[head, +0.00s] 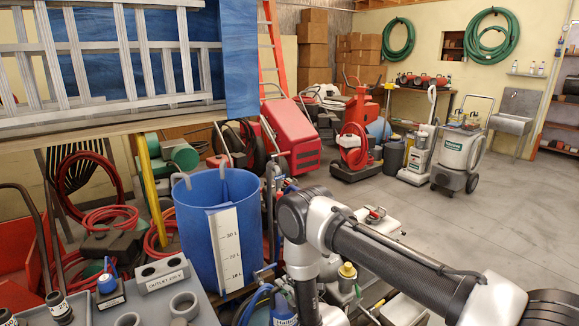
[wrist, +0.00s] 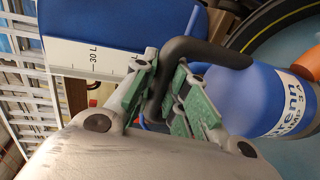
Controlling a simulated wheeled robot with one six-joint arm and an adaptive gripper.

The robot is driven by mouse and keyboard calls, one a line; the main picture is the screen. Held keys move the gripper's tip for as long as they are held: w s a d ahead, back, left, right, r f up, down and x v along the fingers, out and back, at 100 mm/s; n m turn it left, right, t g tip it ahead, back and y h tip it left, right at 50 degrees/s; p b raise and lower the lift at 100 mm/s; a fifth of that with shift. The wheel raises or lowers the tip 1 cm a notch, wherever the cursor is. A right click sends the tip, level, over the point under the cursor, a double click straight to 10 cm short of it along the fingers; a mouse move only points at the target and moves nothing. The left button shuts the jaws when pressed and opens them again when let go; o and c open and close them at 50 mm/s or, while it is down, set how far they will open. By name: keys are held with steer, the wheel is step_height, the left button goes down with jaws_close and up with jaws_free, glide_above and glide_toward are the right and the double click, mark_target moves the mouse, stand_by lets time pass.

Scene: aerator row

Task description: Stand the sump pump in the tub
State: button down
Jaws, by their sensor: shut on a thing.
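The sump pump (wrist: 238,98) is a blue cylinder with a white label and a black looped handle (wrist: 208,50). My gripper (wrist: 163,88) is shut on that handle in the wrist view. In the head view a labelled blue body, seemingly the pump (head: 283,304), shows low beside my arm, partly cut off by the frame; my gripper's fingers cannot be made out there. The tub (head: 192,232) is blue and open-topped, with a white litre scale (head: 229,246). The pump is outside it, to its right. The tub's wall also shows in the wrist view (wrist: 62,18).
A grey bench top with pipe sockets (head: 185,304) and an outlet block (head: 162,274) lies in front of the tub. Red hoses and an aluminium ladder (head: 130,55) are behind and left. Machines stand further back; the floor (head: 510,220) at right is clear.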

steer(key=shift+r, duration=1.85)
steer(key=shift+s+d+f, duration=0.3)
steer(key=shift+d, duration=0.2)
steer(key=shift+s+d+f, duration=0.25)
steer(key=shift+s+d, duration=0.05)
steer(key=shift+d, duration=0.15)
steer(key=w+d+r+m+t+h, duration=0.25)
steer(key=d+r+m+h, duration=0.2)
steer(key=d+r, duration=0.85)
steer(key=w+d+r+m+t+h, duration=0.1)
steer(key=w+d+r+m+h, duration=0.3)
steer(key=d+r, duration=0.95)
steer(key=s+d+n, duration=0.1)
steer(key=s+d, duration=0.1)
steer(key=s, duration=0.4)
steer(key=shift+d+f+h, duration=0.3)
steer(key=shift+d+h, duration=0.05)
steer(key=shift+d, duration=0.05)
steer(key=shift+n+g, duration=0.25)
